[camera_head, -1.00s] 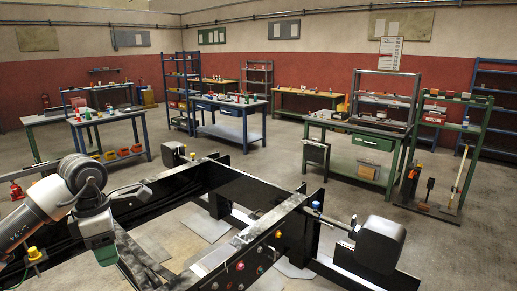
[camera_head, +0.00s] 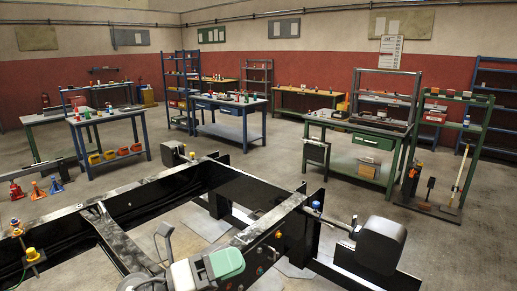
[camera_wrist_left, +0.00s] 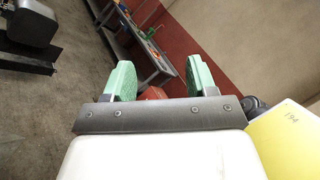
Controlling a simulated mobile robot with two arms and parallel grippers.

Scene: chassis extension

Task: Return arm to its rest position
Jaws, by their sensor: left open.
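My left gripper (camera_head: 224,264) is low in the middle of the head view, over the near part of the black chassis frame (camera_head: 150,199). Its pale green finger pad shows there beside a white body. In the left wrist view the two green fingers of the gripper (camera_wrist_left: 158,79) stand wide apart with nothing between them. Past them that view shows a workbench, the red wall band and floor. My right gripper is not in view.
A dark rounded unit (camera_head: 381,244) sits at the chassis's right end. Red, orange and blue stands (camera_head: 37,189) are on the floor at left. Workbenches (camera_head: 229,131) and a green shelf rack (camera_head: 446,150) stand behind. Open floor lies between chassis and benches.

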